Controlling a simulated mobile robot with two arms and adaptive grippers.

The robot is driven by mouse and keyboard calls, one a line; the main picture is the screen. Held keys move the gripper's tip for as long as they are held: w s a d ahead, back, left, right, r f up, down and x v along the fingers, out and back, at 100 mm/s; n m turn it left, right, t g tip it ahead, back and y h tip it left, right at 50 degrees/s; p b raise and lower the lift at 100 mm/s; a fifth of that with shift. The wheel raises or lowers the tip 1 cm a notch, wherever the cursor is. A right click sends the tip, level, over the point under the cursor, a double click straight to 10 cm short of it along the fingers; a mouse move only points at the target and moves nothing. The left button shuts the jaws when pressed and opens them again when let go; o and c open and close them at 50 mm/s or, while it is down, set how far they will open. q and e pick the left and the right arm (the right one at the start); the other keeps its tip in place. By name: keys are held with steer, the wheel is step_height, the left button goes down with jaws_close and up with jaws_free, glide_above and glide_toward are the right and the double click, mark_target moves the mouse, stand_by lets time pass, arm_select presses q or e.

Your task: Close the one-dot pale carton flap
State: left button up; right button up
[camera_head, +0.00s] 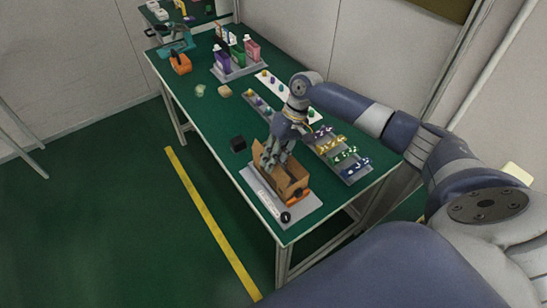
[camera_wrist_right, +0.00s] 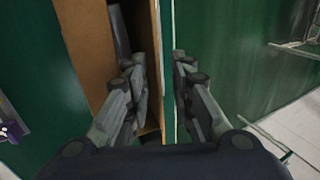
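The brown carton (camera_head: 292,184) stands on a pale grey board (camera_head: 266,198) at the near end of the green table, with its top at least partly open. My right gripper (camera_head: 268,162) is at the carton's far left top edge. In the right wrist view the fingers (camera_wrist_right: 160,62) stand apart, with a narrow brown carton edge (camera_wrist_right: 155,45) showing between them. I cannot tell whether the fingers touch the carton. No one-dot mark can be made out. My left gripper is not in view.
A black block (camera_head: 238,144) lies left of the carton. A grey tray of small coloured parts (camera_head: 342,157) lies to its right. Farther back are coloured bottles (camera_head: 238,55) and an orange item (camera_head: 180,63). The table's left edge is close to the carton.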

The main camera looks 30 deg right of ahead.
steer(key=shift+f, duration=0.1)
jaws_close()
steer(key=shift+d+f+y+b, duration=0.35)
steer(key=shift+f+y+b, duration=0.1)
steer(key=shift+y, duration=0.55)
steer(key=y+b, duration=0.2)
steer(key=b, duration=0.1)
steer(key=shift+w+d+f+y, duration=0.15)
steer(key=shift+d+f+y, duration=0.2)
steer(key=shift+y, duration=0.05)
steer(key=shift+r+y+b, duration=0.1)
steer(key=shift+y+b, duration=0.3)
steer(key=shift+b, duration=0.1)
steer(key=shift+d+r, duration=0.1)
steer(key=shift+r, duration=0.05)
steer(key=shift+g, duration=0.3)
